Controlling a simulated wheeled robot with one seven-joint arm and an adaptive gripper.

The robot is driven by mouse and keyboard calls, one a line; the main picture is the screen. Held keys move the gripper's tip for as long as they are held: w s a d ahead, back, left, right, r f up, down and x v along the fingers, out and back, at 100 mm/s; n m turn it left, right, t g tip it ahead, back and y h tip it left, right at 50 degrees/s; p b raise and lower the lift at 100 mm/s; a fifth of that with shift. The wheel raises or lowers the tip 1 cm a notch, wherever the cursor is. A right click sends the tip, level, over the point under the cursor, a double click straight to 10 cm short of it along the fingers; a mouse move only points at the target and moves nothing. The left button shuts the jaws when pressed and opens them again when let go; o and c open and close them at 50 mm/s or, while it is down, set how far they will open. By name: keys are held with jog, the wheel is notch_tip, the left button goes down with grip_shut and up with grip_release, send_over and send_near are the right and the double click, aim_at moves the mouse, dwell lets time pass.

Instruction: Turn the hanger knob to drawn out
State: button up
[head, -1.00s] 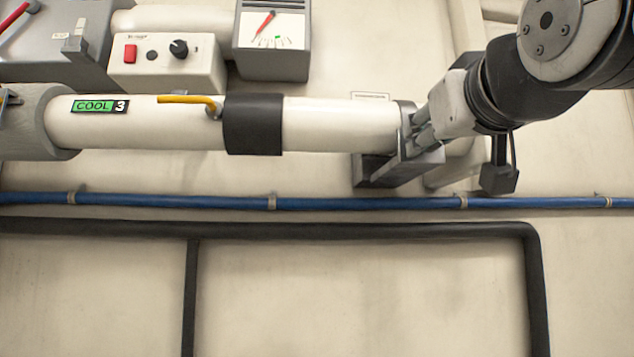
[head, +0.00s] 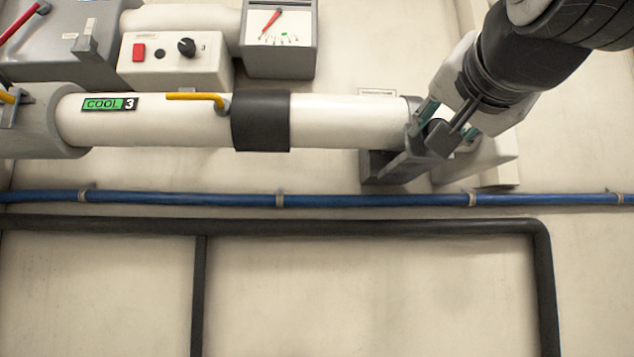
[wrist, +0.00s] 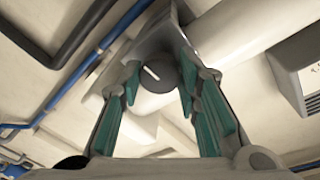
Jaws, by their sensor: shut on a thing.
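The hanger knob (wrist: 157,74) is a dark grey round knob with a white pointer line, on a grey hanger bracket (wrist: 160,38) around the white pipe. The line slants from upper left to lower right in the wrist view. My gripper (wrist: 158,70) has its teal-padded fingers on either side of the knob, shut on it. In the head view my gripper (head: 445,127) is at the right end of the white pipe (head: 345,122), in front of the bracket (head: 388,168).
A blue pipe (head: 350,201) and a black pipe (head: 360,228) run below. A yellow lever (head: 195,97) sits on the white pipe, left of a black band (head: 261,121). A switch box (head: 170,62) and a gauge (head: 280,40) are above.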

jog(key=shift+f+m, duration=0.15)
jog(key=shift+m, duration=0.25)
jog(key=o, duration=1.1)
jog(key=shift+s, duration=0.1)
jog(key=s, duration=0.4)
jog(key=s+a, duration=0.1)
jog(key=s, duration=0.6)
jog(key=shift+s+a, duration=0.2)
jog(key=shift+s, duration=0.15)
